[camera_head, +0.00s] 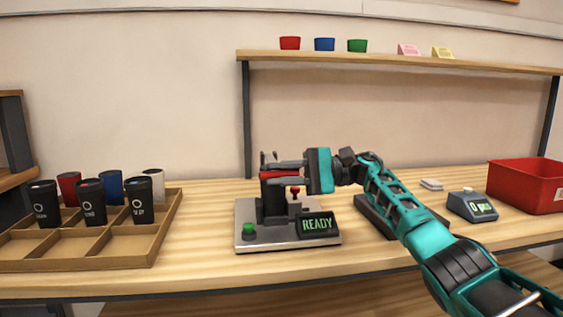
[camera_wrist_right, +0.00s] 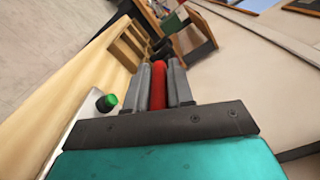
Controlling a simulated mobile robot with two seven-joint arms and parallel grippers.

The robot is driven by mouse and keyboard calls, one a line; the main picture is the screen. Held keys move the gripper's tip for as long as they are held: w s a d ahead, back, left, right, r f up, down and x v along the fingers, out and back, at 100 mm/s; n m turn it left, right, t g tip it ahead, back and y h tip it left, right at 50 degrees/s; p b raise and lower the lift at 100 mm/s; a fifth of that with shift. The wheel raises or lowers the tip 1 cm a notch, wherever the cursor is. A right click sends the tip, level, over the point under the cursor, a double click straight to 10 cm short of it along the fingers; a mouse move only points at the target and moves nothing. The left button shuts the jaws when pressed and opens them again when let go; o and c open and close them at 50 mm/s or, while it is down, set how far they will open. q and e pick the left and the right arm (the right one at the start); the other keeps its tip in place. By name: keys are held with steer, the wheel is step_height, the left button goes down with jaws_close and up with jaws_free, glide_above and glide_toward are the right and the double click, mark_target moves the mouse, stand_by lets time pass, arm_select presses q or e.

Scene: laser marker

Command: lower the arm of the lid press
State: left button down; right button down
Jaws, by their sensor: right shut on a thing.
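The lid press (camera_head: 275,212) stands on the bench in the middle of the head view, a dark machine on a grey base plate. Its sign reads READY. Its arm has a red handle (camera_head: 270,175), raised at the top of the machine and about level. My right gripper (camera_head: 284,171) reaches in from the right and is shut on this handle. In the right wrist view the red handle (camera_wrist_right: 158,88) lies between the two grey fingers. The fingers and palm hide part of the arm. My left gripper is not in view.
A green button (camera_head: 249,229) and a red knob (camera_head: 295,190) sit on the machine. A divided tray (camera_head: 155,258) with several tumblers stands left. A small display device (camera_head: 472,205) and a red bin (camera_head: 525,183) stand right. A shelf (camera_head: 400,60) hangs behind.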

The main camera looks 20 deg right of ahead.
steer(key=shift+w+d+f, duration=0.1)
steer(key=shift+f, duration=0.7)
steer(key=c, duration=1.1)
jaws_free()
steer(key=shift+w+f, duration=0.1)
steer(key=shift+o, duration=0.2)
